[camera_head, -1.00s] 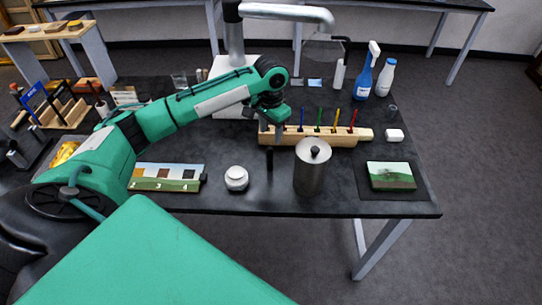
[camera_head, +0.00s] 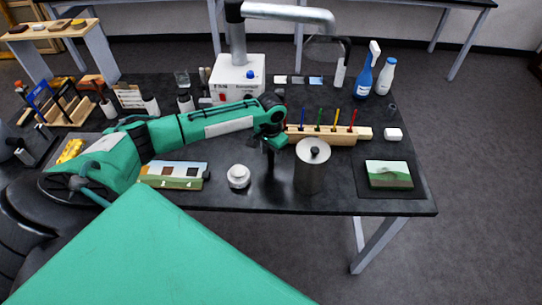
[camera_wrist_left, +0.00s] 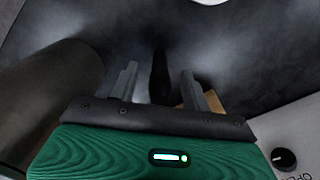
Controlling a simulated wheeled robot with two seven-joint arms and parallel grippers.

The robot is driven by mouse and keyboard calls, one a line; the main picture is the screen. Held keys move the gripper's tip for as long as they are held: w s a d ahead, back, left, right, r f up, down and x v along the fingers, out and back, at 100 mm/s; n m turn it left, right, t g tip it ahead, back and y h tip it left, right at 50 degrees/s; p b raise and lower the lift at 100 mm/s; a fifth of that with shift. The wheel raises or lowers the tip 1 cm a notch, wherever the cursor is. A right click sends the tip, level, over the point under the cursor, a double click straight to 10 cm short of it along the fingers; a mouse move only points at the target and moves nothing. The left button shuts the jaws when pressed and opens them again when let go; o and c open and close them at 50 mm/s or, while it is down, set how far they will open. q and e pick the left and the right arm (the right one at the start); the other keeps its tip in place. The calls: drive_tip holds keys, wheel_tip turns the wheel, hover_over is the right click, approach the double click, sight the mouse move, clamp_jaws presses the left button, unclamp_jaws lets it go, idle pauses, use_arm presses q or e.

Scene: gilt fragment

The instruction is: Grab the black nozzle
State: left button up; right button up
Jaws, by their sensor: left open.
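The black nozzle (camera_wrist_left: 160,72) is a small dark upright shape on the dark worktop, between the metal canister and the white jar. In the left wrist view it shows in the gap between my fingers. My left gripper (camera_head: 270,150) is open and points down over the nozzle's spot; it also shows in the left wrist view (camera_wrist_left: 159,86). The fingers appear apart from the nozzle, and I cannot tell how far down they reach. In the head view the nozzle is dark and hard to separate from the gripper. My right gripper is not in view.
The metal canister (camera_head: 311,175) stands close to the right of the gripper. The white jar (camera_head: 238,177) is on the left. A wooden rack (camera_head: 330,136) with coloured tools lies behind. A picture block (camera_head: 389,175) lies at the right on the black worktop (camera_head: 300,204).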

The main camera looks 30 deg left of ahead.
use_arm(q)
clamp_jaws()
